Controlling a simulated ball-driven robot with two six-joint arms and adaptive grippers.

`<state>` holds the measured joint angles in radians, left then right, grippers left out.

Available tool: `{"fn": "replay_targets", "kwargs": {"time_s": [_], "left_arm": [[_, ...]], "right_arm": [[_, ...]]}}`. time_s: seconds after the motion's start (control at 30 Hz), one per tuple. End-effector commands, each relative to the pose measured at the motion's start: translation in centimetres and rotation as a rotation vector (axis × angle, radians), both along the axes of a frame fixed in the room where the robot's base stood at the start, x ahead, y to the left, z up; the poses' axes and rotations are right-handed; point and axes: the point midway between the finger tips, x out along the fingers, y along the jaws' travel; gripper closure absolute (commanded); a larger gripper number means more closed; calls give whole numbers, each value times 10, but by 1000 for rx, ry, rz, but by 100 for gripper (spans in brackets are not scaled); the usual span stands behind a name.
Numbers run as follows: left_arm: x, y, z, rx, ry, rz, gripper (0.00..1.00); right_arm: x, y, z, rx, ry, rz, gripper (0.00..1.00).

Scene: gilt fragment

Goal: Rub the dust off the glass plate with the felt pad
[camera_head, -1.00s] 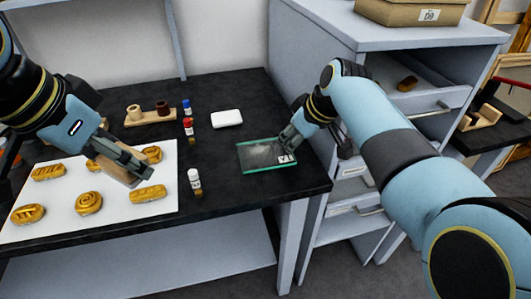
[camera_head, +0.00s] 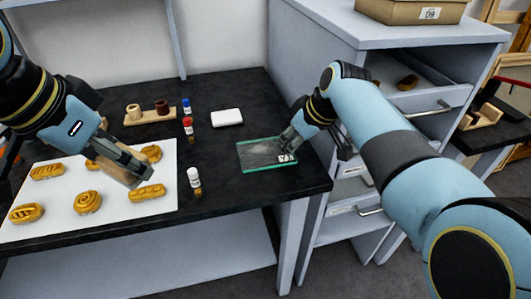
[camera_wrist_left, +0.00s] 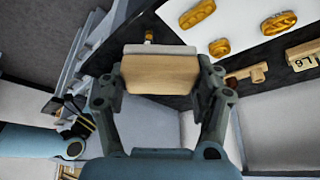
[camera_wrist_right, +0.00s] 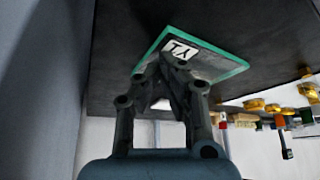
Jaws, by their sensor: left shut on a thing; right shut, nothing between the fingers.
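The glass plate (camera_head: 258,152) lies flat near the right end of the black table, with a greyish dusty patch and a small label; it also shows in the right wrist view (camera_wrist_right: 225,66). My right gripper (camera_head: 289,139) is shut and empty at the plate's right part, by the label. Whether its tips touch the glass I cannot tell. My left gripper (camera_head: 138,171) is shut on the felt pad (camera_wrist_left: 160,74), a wooden block with a pale grey layer. It is over the white sheet, well left of the plate.
Several gilt pieces (camera_head: 88,202) lie on the white sheet (camera_head: 110,221). A drawer cabinet (camera_head: 330,34) is right of the table. Black tabletop is clear before the plate.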

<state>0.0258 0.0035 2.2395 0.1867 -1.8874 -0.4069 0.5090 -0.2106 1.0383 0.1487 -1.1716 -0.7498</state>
Motion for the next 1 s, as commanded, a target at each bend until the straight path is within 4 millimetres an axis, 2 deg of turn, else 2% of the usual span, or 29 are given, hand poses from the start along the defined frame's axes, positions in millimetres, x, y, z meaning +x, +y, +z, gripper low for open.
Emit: {"fn": "replay_targets", "kwargs": {"time_s": [0.23,0.8,1.0], "left_arm": [[0,0,7,0,-1,0,60],[0,0,58,1,-4,0,60],[0,0,68,1,-4,0,60]], "right_arm": [[0,0,6,0,0,0,100],[0,0,52,0,-1,0,100],[0,0,61,-1,-1,0,100]]}}
